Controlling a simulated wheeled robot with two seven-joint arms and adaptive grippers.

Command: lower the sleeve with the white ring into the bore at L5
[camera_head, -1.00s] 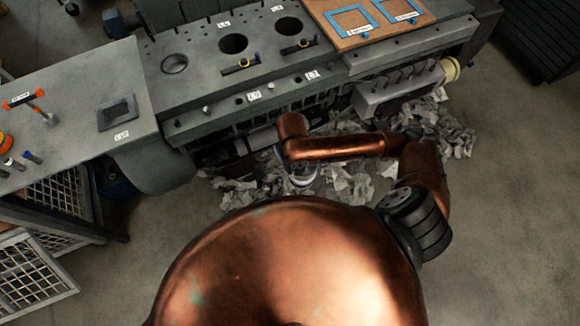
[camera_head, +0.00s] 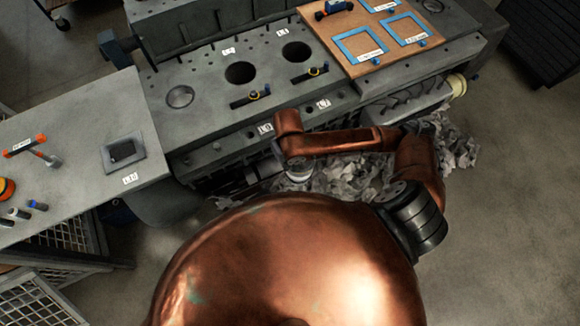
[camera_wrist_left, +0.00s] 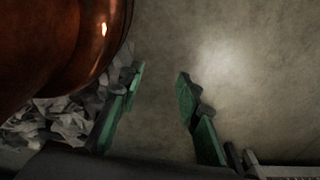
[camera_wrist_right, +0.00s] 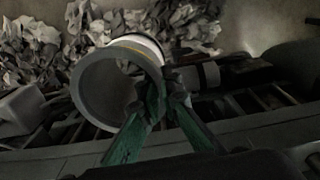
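The sleeve (camera_wrist_right: 88,88) is a grey open cylinder with a white ring (camera_wrist_right: 140,45) around its far end. My right gripper (camera_wrist_right: 164,88) is shut on its wall in the right wrist view. In the head view the sleeve (camera_head: 298,170) hangs beneath the right wrist, in front of the engine block (camera_head: 205,125), apart from the bores. The block's top has two dark open bores, a middle one (camera_head: 240,72) and a right one (camera_head: 296,51). Small labels lie behind them; I cannot read surely which is L5. My left gripper (camera_wrist_left: 160,95) is open and empty over floor.
Crumpled paper (camera_head: 345,180) lies below the block's front. Yellow-and-black tools (camera_head: 250,98) lie before the bores. A brown board (camera_head: 385,45) with blue frames covers the block's right end. A grey bench (camera_head: 85,160) with tools stands left. Open floor is at right.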

